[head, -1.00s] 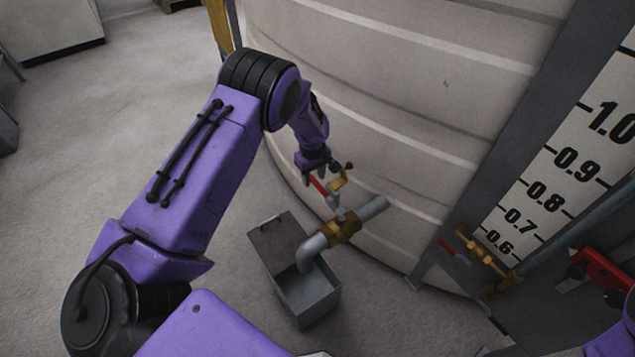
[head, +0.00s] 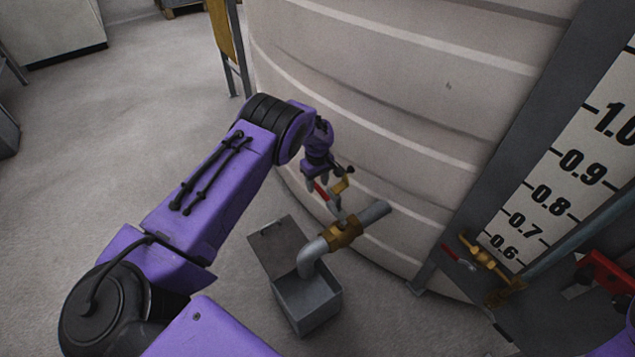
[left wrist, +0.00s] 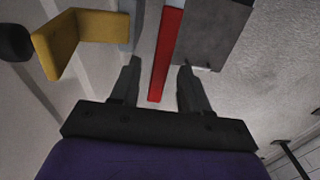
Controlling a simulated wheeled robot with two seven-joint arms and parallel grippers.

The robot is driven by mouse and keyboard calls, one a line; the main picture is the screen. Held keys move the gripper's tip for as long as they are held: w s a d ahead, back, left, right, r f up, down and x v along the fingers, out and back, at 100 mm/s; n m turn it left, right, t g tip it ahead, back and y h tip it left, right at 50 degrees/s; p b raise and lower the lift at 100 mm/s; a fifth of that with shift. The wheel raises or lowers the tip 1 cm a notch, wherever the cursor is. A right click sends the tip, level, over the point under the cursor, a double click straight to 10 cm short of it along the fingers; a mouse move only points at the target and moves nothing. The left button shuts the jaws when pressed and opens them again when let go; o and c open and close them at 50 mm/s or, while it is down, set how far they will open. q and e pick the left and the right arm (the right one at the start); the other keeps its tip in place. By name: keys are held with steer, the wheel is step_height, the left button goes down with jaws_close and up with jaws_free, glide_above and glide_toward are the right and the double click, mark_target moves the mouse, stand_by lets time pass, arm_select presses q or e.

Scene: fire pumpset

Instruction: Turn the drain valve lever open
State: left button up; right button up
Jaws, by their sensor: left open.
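The drain valve has a brass body (head: 343,234) on a grey pipe that comes out of the tank. Its red lever (head: 326,194) slants up and left from the valve. My left gripper (head: 316,181) is open at the lever's upper end. In the left wrist view, the red lever (left wrist: 166,50) runs between the two spread fingers of my left gripper (left wrist: 160,82), with visible gaps on both sides. A yellow bent piece (head: 342,184) is close beside the gripper; it also shows at upper left in the wrist view (left wrist: 80,40). My right gripper is out of view.
The large pale tank (head: 390,90) stands right behind the valve. An open grey box (head: 318,310) is below the pipe's downturned end. A level scale (head: 575,170) and a second brass valve (head: 478,252) with a red lever are at right.

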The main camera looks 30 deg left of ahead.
arm_select(q)
jaws_close()
steer(key=s+n+p, duration=0.8)
steer(key=s+n, duration=0.1)
steer(key=s, duration=0.1)
steer(key=shift+s+d+n+p, duration=0.95)
steer(key=shift+s+d+n, duration=1)
steer(key=shift+n, duration=0.3)
steer(key=shift+s+d+n+p, duration=0.9)
steer(key=shift+s+d+n, duration=0.95)
steer(key=shift+s+n, duration=0.3)
steer(key=shift+d, duration=0.1)
